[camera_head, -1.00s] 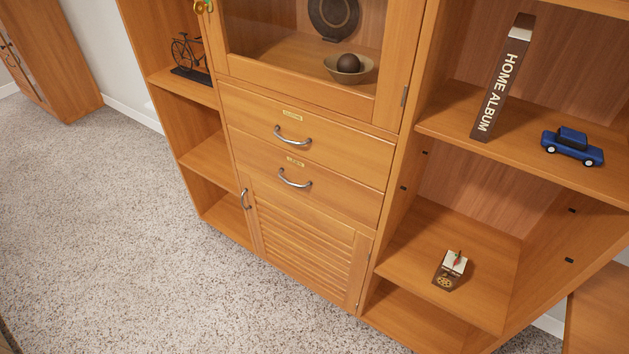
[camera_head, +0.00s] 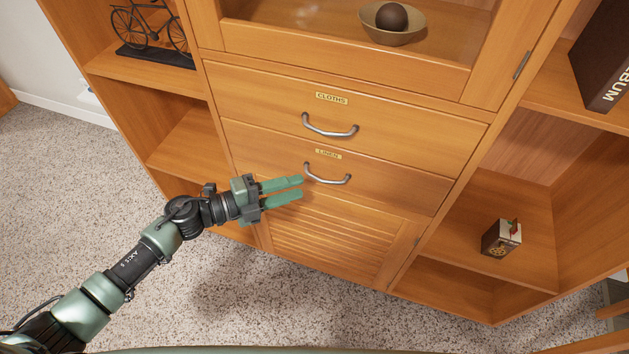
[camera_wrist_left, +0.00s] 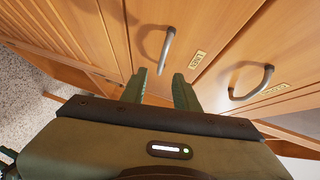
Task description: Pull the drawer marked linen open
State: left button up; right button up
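The linen drawer (camera_head: 400,183) is the lower of two drawers in the wooden cabinet and is closed. Its label (camera_head: 328,154) reads LINEN, and its curved metal handle (camera_head: 327,175) sits just below. My left gripper (camera_head: 302,190) is open and empty, its green fingers pointing at the drawer front just left of and slightly below the handle in the head view. In the left wrist view the linen handle (camera_wrist_left: 166,50) is ahead of the open fingers (camera_wrist_left: 164,80), not between them. The right gripper is not in view.
Above is the closed drawer labelled CLOTHS (camera_head: 390,125) with its own handle (camera_head: 330,128). Below is a louvred door (camera_head: 335,240). Open shelves on the sides hold a bicycle model (camera_head: 150,35) and a small box (camera_head: 501,239). Carpet (camera_head: 230,310) lies in front.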

aim_at(320, 180)
pick_arm(q)
jog(key=x, duration=0.6)
jog(key=shift+d, duration=0.1)
grip_shut()
dwell(1.2)
